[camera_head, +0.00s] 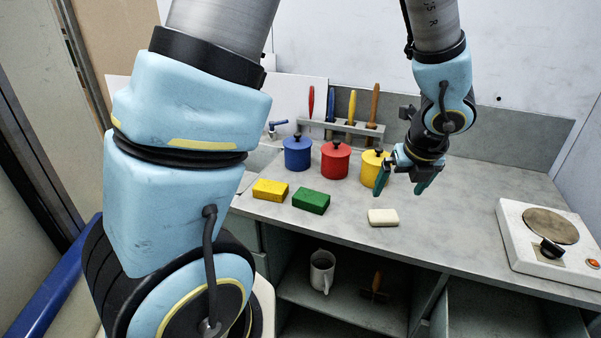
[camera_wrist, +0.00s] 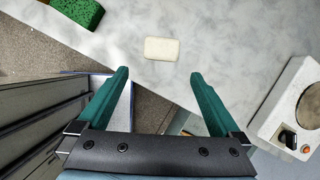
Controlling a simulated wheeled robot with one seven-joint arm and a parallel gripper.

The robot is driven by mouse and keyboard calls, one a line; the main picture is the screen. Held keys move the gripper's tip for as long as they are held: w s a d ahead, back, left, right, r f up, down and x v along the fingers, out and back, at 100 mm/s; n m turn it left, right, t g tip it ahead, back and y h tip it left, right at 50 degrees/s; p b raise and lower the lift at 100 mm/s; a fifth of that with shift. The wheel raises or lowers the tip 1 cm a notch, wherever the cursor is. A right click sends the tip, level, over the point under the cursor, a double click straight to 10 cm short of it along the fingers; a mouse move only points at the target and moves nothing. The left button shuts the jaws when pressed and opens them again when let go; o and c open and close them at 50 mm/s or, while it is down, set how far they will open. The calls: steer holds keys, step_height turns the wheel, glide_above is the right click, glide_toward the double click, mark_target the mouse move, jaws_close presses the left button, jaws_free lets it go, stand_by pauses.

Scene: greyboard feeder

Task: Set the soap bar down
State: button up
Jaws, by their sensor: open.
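The soap bar (camera_head: 383,217) is a small cream block lying flat on the grey counter (camera_head: 450,225), near its front edge. My gripper (camera_head: 402,190) hangs above the counter, above the soap in the head view, with its two green fingers spread apart and nothing between them. In the wrist view the soap bar (camera_wrist: 162,49) lies beyond the open fingertips of my gripper (camera_wrist: 160,73), roughly centred between them and not touched by either.
A yellow block (camera_head: 270,190) and a green block (camera_head: 311,201) lie left of the soap. Blue (camera_head: 297,155), red (camera_head: 335,162) and yellow (camera_head: 371,170) lidded pots stand behind. A hotplate (camera_head: 545,240) is at right. A mug (camera_head: 321,270) stands on the shelf below.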

steer(key=w+a+r+n+g, duration=0.1)
steer(key=a+r+n+g, duration=0.1)
steer(key=a+n, duration=2.8)
steer(key=shift+w+a+r+n+g, duration=0.2)
steer(key=shift+r+n+g, duration=0.3)
steer(key=shift+n, duration=2.1)
steer(key=shift+r, duration=0.1)
